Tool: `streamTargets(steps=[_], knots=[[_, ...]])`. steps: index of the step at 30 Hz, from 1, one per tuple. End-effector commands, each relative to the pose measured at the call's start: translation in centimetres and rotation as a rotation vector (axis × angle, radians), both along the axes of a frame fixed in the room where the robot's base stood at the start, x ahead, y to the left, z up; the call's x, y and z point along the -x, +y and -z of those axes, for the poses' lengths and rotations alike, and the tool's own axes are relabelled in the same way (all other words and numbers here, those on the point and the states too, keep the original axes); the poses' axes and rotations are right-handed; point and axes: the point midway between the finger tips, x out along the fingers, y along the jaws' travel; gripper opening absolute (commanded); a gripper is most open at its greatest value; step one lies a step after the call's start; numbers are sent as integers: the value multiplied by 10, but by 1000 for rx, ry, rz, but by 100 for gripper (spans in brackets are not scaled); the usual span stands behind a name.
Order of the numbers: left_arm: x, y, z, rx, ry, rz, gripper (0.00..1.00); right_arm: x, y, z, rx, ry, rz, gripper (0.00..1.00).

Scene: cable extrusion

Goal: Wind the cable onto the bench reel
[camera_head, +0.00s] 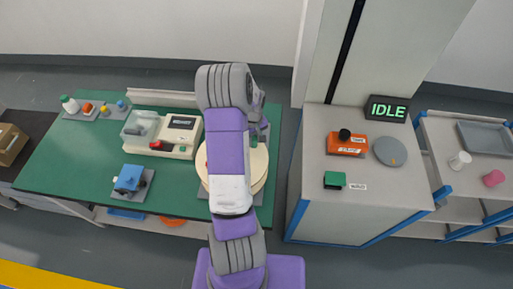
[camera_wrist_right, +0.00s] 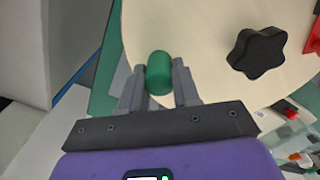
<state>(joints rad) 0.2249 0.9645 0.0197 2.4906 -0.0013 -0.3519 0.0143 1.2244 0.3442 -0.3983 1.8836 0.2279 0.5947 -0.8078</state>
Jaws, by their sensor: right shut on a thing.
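The bench reel (camera_head: 261,172) shows as a round cream disc on the green bench, partly hidden behind my right arm. In the right wrist view the reel's cream face (camera_wrist_right: 210,35) carries a black star-shaped knob (camera_wrist_right: 257,50) and a green handle (camera_wrist_right: 158,60) near its rim. My right gripper (camera_wrist_right: 159,80) is shut on the green handle, one finger on each side. In the head view the right gripper (camera_head: 263,128) is over the far side of the reel, mostly hidden by its arm. I cannot make out the cable. My left gripper is not in view.
A cream machine with a display (camera_head: 182,123) and a blue device (camera_head: 131,179) stand left of the reel on the green bench (camera_head: 75,158). On the right, a grey cabinet (camera_head: 322,205) bears an orange box (camera_head: 347,146), a green block (camera_head: 334,180) and a sign reading IDLE (camera_head: 387,109).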

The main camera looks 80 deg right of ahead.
Motion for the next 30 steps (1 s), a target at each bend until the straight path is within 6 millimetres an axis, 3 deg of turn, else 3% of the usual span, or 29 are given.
streamTargets(steps=[3, 12, 30], knots=[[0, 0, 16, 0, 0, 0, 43, -8, -10, 4, 6, 0, -114, 0], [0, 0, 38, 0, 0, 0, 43, -32, -26, 2, 7, 1, -397, 0], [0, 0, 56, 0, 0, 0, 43, -72, -35, 0, 5, -2, -803, 0]])
